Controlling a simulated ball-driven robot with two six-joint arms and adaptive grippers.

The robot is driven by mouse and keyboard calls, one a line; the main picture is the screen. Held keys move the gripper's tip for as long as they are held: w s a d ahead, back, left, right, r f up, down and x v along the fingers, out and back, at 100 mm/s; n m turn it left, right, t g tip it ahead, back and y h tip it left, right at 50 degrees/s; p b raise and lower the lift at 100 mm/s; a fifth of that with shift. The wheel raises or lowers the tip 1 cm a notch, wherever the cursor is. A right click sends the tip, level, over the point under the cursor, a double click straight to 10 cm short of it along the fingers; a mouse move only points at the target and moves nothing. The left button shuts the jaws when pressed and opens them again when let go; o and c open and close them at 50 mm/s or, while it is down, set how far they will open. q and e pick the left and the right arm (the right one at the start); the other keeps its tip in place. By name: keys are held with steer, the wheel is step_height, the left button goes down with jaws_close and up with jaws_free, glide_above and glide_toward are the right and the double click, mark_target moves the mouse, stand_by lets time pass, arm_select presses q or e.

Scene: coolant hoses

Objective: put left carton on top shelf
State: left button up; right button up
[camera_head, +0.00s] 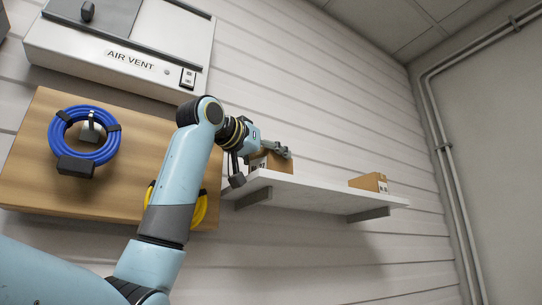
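A brown carton (271,162) with a white label is at the left end of the white shelf (310,192). My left gripper (262,167) is at this carton, with its fingers spread wide on either side of it. The gripper hides part of the carton's top and left side. I cannot tell whether the fingers press on it or whether its base fully rests on the shelf. A second brown carton (370,183) sits upright near the shelf's right end, apart from the gripper. My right gripper is not in view.
A wooden board (125,190) on the wall left of the shelf holds a coiled blue hose (55,130) and a yellow hose (200,210), partly behind my arm. An air vent unit (120,75) is above. The shelf's middle is clear. Pipes (445,150) run along the right wall.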

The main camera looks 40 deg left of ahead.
arm_select(q)
steer(key=o, duration=0.4)
steer(key=shift+w, duration=0.1)
steer(key=shift+c, duration=0.2)
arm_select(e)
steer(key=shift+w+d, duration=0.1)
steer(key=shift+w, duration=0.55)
arm_select(q)
steer(key=shift+r, duration=0.1)
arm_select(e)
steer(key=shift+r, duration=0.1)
arm_select(q)
steer(key=shift+s, duration=0.3)
steer(key=s+b, duration=0.5)
steer(key=s, duration=0.6)
steer(key=shift+s+b, duration=0.3)
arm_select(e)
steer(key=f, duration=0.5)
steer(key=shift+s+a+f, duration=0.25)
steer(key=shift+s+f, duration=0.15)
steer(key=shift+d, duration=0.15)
